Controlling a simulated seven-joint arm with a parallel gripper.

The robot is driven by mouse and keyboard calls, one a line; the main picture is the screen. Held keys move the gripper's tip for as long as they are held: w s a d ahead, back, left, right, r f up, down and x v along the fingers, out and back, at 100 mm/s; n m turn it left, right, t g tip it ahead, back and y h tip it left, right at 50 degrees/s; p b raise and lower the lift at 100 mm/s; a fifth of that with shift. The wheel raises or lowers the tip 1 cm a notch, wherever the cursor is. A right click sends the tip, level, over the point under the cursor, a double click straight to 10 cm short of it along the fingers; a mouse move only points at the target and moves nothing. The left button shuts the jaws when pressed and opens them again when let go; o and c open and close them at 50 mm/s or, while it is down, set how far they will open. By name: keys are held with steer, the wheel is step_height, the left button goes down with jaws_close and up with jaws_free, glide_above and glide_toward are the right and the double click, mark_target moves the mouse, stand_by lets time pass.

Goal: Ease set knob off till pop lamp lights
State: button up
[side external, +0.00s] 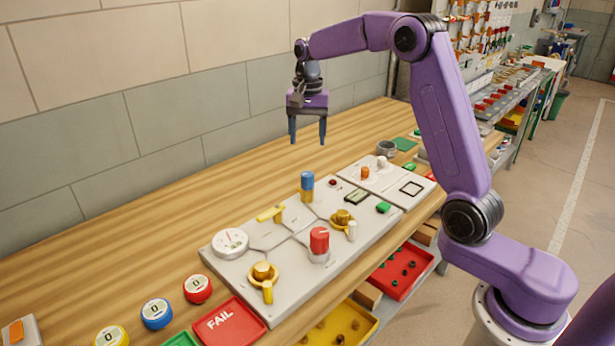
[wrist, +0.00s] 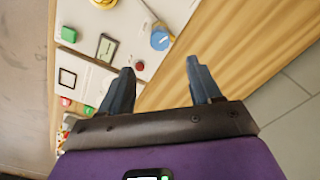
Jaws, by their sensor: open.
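A pale valve panel (side external: 215,262) lies on the wooden bench. It carries a red knob (side external: 319,240), a blue-topped knob (side external: 307,182), and brass knobs (side external: 262,271) (side external: 342,217). I cannot read which is the set knob. A small dark red lamp (side external: 333,182), possibly the pop lamp, looks unlit; it also shows in the wrist view (wrist: 140,66). A round white gauge (side external: 230,242) sits at the panel's left end. My gripper (side external: 307,141) is open and empty, pointing down, well above the bench behind the panel. The blue knob (wrist: 160,39) lies beyond the fingertips in the wrist view.
A yellow lever (side external: 270,213) and a green block (side external: 383,207) are on the panel. A second plate (side external: 400,190) adjoins it on the right. A red FAIL tray (side external: 228,324) and round dials (side external: 157,313) lie front left. Bench behind the panel is clear.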

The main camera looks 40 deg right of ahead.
mark_target(307, 174)
step_height(307, 174, down, 12)
steer(key=shift+f, duration=0.15)
stand_by(0.3)
